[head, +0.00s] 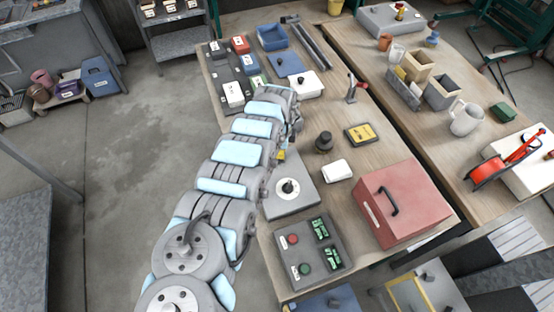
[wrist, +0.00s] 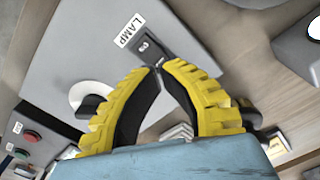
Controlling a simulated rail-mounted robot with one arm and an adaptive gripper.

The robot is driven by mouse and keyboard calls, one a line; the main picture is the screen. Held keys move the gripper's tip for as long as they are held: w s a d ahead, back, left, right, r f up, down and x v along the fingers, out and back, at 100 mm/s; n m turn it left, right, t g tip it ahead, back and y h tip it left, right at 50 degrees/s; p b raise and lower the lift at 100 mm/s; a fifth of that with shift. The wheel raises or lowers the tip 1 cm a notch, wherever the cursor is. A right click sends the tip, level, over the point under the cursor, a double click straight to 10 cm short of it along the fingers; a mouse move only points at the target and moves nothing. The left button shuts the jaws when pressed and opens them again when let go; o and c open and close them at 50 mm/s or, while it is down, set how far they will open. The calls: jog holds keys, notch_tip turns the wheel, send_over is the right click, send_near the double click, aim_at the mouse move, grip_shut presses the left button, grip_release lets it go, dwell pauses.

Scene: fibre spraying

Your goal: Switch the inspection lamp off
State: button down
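A grey box (wrist: 85,55) fills the upper left of the wrist view. On its top are a white label (wrist: 129,30) reading LAMP and a dark switch plate (wrist: 150,43) with a small switch. My gripper (wrist: 159,68) has yellow fingers whose tips meet at the near end of this plate. Nothing shows between the tips; I cannot tell whether they touch the switch. In the head view the grey box (head: 283,207) stands on the table with a dial on top, and my arm hides its far end and most of the gripper. The switch's position is unclear.
A white dial with a black knob (wrist: 90,100) is on the same box. In the head view, a button panel (head: 307,255) lies in front, a red case (head: 403,204) to the right, and a dark knob-shaped object (head: 324,141) and white block (head: 338,170) close by.

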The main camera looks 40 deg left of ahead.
jog(key=shift+f+b, duration=1.1)
jog(key=shift+f, duration=0.4)
dwell(0.9)
jog(key=shift+r, duration=0.15)
jog(key=shift+r+p, duration=3.15)
jog(key=shift+r, duration=0.3)
jog(key=shift+f, duration=0.1)
